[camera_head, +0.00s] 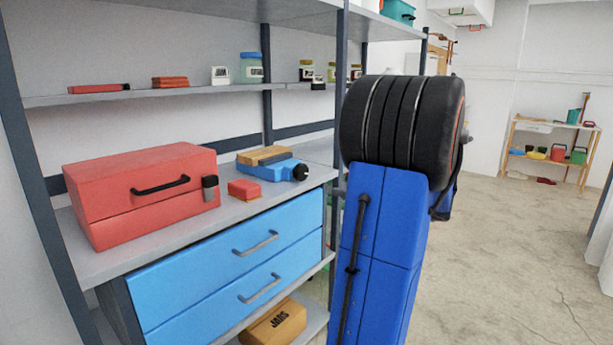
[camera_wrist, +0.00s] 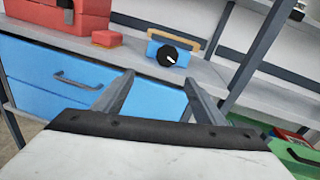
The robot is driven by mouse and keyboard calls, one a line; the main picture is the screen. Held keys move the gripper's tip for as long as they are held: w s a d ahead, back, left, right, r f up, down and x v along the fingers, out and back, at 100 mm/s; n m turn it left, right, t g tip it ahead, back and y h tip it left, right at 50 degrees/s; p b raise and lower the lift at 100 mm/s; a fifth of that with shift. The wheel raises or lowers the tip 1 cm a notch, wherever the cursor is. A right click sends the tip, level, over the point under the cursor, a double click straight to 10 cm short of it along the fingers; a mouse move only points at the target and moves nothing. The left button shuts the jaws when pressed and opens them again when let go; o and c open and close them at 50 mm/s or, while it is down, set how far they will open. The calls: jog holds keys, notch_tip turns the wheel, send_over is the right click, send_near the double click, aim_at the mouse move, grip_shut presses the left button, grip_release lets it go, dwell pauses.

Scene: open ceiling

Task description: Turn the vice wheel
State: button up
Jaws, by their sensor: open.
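The vice (camera_head: 272,166) is a small blue block with a wooden strip along its far side, on the grey shelf top left of centre in the head view. Its black wheel (camera_head: 301,172) faces right. In the wrist view the vice (camera_wrist: 154,48) is at the top centre, and its round black wheel (camera_wrist: 167,56) with a white mark faces me. My gripper (camera_wrist: 161,80) is open in the wrist view, its two fingers apart and pointing toward the vice. Nothing is between the fingers, and they look short of the wheel. My gripper is not visible in the head view.
A red toolbox (camera_head: 145,195) and a small red block (camera_head: 244,190) stand left of the vice. Blue drawers (camera_head: 245,250) are below.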

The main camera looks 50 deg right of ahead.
aim_at(304, 174)
jog(key=shift+h, duration=0.3)
jog(key=w, duration=0.5)
jog(key=w+a, duration=0.1)
jog(key=w, duration=1)
jog(key=shift+w+a+r, duration=0.1)
jog(key=shift+a+r, duration=0.05)
jog(key=shift+a, duration=0.15)
jog(key=shift+c, duration=0.4)
jog(key=shift+m, duration=0.3)
jog(key=c, duration=1)
